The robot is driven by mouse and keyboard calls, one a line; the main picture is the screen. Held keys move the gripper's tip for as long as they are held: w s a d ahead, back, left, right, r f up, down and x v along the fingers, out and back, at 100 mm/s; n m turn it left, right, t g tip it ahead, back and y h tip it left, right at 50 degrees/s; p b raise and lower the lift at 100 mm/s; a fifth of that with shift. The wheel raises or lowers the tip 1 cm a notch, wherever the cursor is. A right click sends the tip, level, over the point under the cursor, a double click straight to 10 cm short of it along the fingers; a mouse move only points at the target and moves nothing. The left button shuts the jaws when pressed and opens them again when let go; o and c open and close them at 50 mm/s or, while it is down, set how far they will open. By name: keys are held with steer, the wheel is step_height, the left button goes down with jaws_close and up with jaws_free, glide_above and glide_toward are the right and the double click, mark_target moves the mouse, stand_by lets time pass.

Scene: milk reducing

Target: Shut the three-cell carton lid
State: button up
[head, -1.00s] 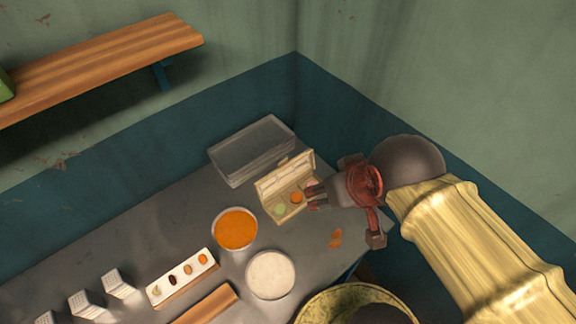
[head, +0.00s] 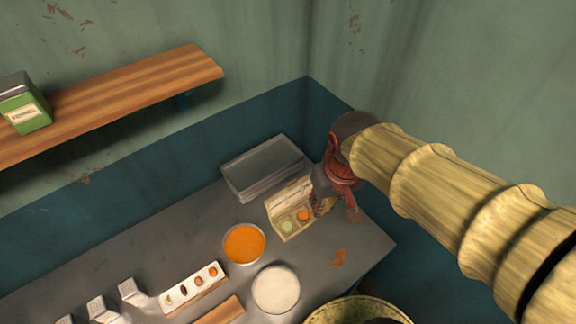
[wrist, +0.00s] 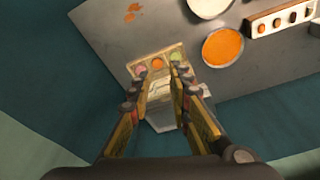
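The pale three-cell carton (head: 284,232) stands on the grey table with its lid (head: 288,194) raised along its back edge. In the head view a green and an orange cell show; the third is hidden behind my gripper (head: 319,208). In the wrist view the carton (wrist: 136,68) shows pink, orange and green cells in a row, with the lid (wrist: 160,88) on the side nearer my wrist. My gripper (wrist: 160,70) is open and empty, its fingers apart on either side of the lid in that view. Whether a finger touches the carton I cannot tell.
A clear grey box (head: 262,166) stands close behind the carton, near the walls. An orange-filled bowl (head: 244,244) and a white bowl (head: 276,289) stand in front. Orange bits (head: 338,258) lie at right. A white sample tray (head: 194,288) is front left.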

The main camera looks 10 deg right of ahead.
steer(key=w+p, duration=0.1)
steer(key=w, duration=0.2)
steer(key=w+a+f+g+p, duration=0.1)
steer(key=w+p, duration=0.1)
steer(key=w, duration=0.1)
steer(key=w+f+n+g+p, duration=0.1)
steer(key=w, duration=0.2)
steer(key=shift+w+a+f, duration=0.15)
steer(key=shift+a, duration=0.05)
jaws_close()
steer(key=w+a+f+n+p, duration=0.1)
steer(key=w+f+p, duration=0.15)
steer(key=w, duration=0.65)
steer(key=w+a+f+n+p, duration=0.15)
steer(key=w+f, duration=0.25)
steer(key=w, duration=0.6)
steer(key=s+d+f, duration=0.1)
steer(key=s+f, duration=0.2)
steer(key=f, duration=0.6)
steer(key=shift+s+n+t+p, duration=0.15)
steer(key=shift+n+t+p, duration=0.15)
steer(key=shift+n+p, duration=0.15)
